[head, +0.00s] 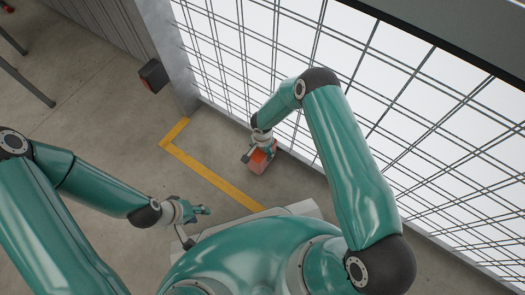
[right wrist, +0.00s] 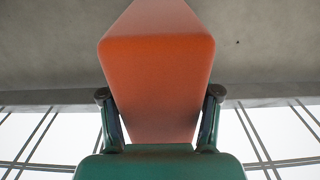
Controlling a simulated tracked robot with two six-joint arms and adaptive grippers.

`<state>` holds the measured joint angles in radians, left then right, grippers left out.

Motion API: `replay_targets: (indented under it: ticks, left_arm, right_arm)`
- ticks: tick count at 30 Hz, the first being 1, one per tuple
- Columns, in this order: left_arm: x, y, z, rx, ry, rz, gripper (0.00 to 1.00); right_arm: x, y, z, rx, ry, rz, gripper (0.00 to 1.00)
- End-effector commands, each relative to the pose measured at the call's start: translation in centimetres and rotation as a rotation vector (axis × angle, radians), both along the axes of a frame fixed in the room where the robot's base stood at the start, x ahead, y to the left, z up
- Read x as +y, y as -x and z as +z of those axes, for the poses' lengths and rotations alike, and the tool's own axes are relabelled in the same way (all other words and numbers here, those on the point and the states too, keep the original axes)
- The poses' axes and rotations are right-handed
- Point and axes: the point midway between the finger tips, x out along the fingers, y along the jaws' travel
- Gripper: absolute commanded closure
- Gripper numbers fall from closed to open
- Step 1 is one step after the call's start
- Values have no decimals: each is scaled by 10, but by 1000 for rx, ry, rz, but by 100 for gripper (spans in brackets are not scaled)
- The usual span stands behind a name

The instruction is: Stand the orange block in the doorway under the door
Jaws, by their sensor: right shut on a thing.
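The orange block (head: 259,162) is near the foot of the mesh door, just inside the yellow floor line. My right gripper (head: 260,143) is shut on it from above. In the right wrist view the block (right wrist: 157,75) fills the space between the two fingers of this gripper (right wrist: 159,95). I cannot tell whether the block touches the floor. The door (head: 420,110) is a wire grid with bright white behind it. Its bottom edge runs along the floor beyond the block. My left gripper (head: 196,211) is low at the centre left, away from the block; its fingers are too small to read.
A yellow line (head: 212,177) on the concrete floor bends in front of the door. A grey post (head: 168,50) with a dark box (head: 153,75) stands at the door's left side. The floor to the left is mostly clear, with dark legs at the far left.

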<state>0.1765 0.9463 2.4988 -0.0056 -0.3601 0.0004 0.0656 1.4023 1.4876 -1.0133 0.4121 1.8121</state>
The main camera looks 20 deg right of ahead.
Motion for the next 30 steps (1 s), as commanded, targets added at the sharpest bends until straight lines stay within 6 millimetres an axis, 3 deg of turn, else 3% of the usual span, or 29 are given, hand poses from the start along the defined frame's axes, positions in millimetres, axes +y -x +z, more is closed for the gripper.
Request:
replay_targets:
  ticks: [1,5,17,23,30]
  left_arm:
    - [0,0,-2,1,0,0,60]
    - [0,0,-1,0,0,0,60]
    - [0,0,3,0,0,0,60]
    - [0,0,14,0,0,0,60]
    - [0,0,33,0,0,0,60]
  right_arm:
    - [0,0,-1,0,0,-1,35]
    - [0,0,-1,0,0,-1,13]
    - [0,0,2,0,0,-1,13]
    - [0,-1,29,-2,1,0,13]
    - [0,-1,78,-1,0,-1,13]
